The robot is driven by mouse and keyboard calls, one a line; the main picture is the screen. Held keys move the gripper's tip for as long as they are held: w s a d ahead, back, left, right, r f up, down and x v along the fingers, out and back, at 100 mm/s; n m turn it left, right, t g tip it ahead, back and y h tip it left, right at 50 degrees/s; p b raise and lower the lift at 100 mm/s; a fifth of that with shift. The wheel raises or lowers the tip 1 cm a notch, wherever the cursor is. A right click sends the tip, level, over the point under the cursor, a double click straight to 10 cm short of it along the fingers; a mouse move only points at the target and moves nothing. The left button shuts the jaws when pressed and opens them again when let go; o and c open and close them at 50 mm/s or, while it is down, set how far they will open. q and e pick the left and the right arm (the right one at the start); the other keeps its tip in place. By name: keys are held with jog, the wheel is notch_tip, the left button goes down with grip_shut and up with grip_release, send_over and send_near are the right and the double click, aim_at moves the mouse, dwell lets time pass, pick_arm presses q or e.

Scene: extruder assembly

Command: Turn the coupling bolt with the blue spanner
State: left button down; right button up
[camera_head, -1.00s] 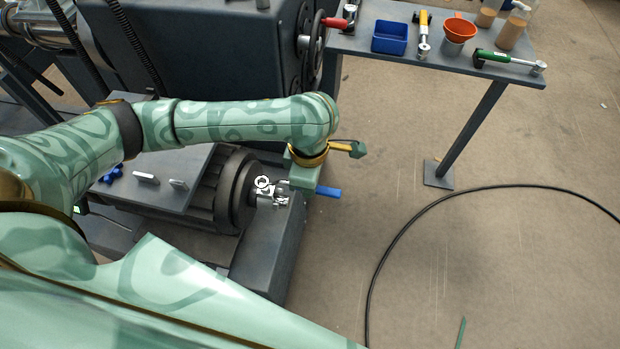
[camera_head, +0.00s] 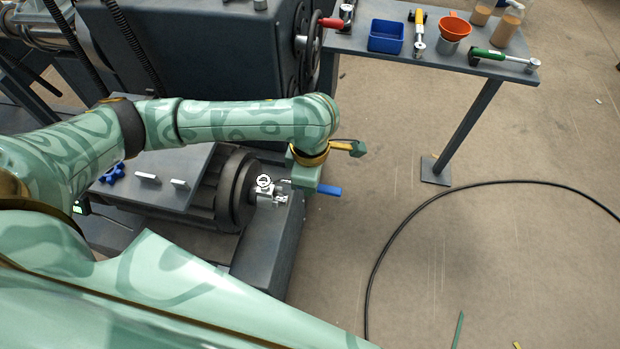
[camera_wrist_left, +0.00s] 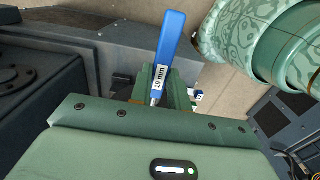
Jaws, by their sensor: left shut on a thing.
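The blue spanner shows its handle (camera_head: 329,190) to the right of my left gripper (camera_head: 285,188), which is shut on the spanner. In the left wrist view the blue handle (camera_wrist_left: 170,48), marked "19 mm", rises beyond my left gripper's palm. Its metal shank runs down toward the green fingers. In the head view, silver clamp-like metal parts (camera_head: 268,197) sit beside the dark round coupling (camera_head: 236,190), with a pale ring shape above them. The bolt and the spanner's jaw cannot be told apart there, so I cannot tell how they meet. My right gripper is not in view.
A grey table (camera_head: 385,61) at the back holds a blue bin (camera_head: 386,37), an orange funnel (camera_head: 454,28), a green-handled tool (camera_head: 500,56) and a yellow-handled tool (camera_head: 419,30). A black cable (camera_head: 395,233) curves over open floor at right. A blue star knob (camera_head: 112,175) lies left of the coupling.

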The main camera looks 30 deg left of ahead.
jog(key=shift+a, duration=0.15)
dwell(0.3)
pick_arm(q)
jog(key=shift+f+b, duration=0.6)
jog(key=shift+f, duration=0.5)
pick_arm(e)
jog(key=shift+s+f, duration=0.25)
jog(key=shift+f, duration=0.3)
